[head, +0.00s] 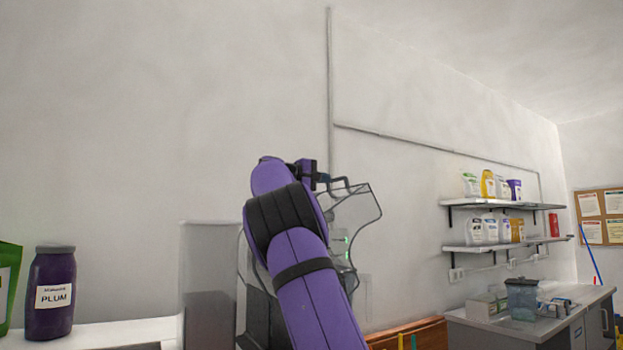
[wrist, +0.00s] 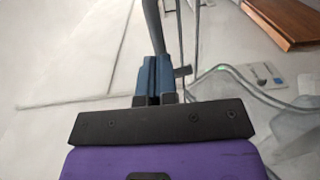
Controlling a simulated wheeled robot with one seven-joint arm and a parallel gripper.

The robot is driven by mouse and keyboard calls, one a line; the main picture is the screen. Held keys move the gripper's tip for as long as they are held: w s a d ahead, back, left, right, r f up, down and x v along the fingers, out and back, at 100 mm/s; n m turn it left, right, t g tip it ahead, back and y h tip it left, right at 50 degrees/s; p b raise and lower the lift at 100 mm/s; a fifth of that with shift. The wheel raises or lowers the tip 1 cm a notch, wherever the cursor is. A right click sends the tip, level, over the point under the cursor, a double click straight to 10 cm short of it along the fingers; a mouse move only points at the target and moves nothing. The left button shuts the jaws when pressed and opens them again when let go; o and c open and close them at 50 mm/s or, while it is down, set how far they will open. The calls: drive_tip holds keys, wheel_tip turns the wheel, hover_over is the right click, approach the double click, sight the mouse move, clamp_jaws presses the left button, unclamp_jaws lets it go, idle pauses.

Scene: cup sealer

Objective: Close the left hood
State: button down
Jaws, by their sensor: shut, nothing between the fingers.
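A clear hood (head: 367,207) stands raised and tilted at the centre of the head view, its lower part partly hidden by my purple arm. My gripper (head: 340,184) is at its upper left edge, with a dark bent bar beside the fingertips; I cannot tell whether they touch. In the wrist view my gripper (wrist: 155,72) has its blue fingers together with nothing between them. A curved clear edge (wrist: 268,98) runs to the right of the fingers there. The machine body is mostly hidden behind my arm in the head view.
A translucent grey box (head: 208,275) stands left of my arm. A purple PLUM jar (head: 52,295) is at the far left. Wall shelves (head: 500,205) with bottles and a grey counter (head: 500,325) are at right.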

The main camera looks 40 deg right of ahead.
drive_tip(key=shift+s+d, duration=0.15)
drive_tip(key=shift+d, duration=0.5)
drive_tip(key=shift+d, duration=0.1)
